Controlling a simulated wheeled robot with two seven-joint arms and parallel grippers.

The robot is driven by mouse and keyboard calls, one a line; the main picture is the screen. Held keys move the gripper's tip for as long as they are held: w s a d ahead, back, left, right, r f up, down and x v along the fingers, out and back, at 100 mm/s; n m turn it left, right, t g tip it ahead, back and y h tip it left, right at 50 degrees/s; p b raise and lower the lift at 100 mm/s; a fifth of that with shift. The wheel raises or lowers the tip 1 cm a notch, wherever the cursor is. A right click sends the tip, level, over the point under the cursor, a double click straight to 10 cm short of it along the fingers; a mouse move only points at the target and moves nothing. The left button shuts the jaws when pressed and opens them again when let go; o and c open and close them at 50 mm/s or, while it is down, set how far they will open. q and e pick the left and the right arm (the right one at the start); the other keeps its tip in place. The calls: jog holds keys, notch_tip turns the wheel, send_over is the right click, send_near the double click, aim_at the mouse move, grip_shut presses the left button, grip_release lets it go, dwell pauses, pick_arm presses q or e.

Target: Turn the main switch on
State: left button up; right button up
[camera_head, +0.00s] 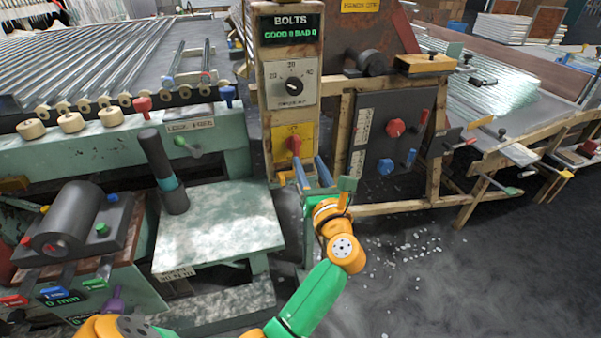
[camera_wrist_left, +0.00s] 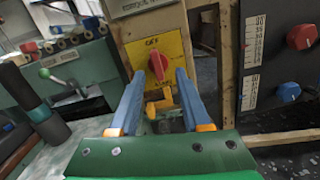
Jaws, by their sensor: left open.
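The main switch, a red rotary handle (camera_head: 295,146), sits on a yellow plate (camera_head: 282,158) on a wooden post below a dial panel. In the left wrist view the red handle (camera_wrist_left: 157,66) stands near upright, slightly tilted, on the yellow plate marked OFF at its top. My left gripper (camera_head: 310,162) has its two blue fingers apart, pointing up toward the switch from just below it. In the left wrist view the fingertips (camera_wrist_left: 158,76) appear on either side of the handle's lower part; contact cannot be told. My right gripper is out of view.
Above the switch is a black dial (camera_head: 293,85) under a BOLTS display (camera_head: 290,28). At left stand a pale green table (camera_head: 225,225) and a dark cylinder (camera_head: 162,170).

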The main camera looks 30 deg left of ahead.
aim_at(297, 148)
pick_arm(q)
jog(key=w+a, duration=0.1)
jog(key=a, duration=0.1)
jog(key=w+a+n, duration=0.1)
jog(key=a, duration=0.1)
jog(key=w+a+n+g, duration=0.1)
jog(key=w+a, duration=0.1)
jog(key=shift+w+p, duration=0.1)
jog(key=shift+p, duration=0.3)
jog(key=shift+d, duration=0.1)
grip_shut()
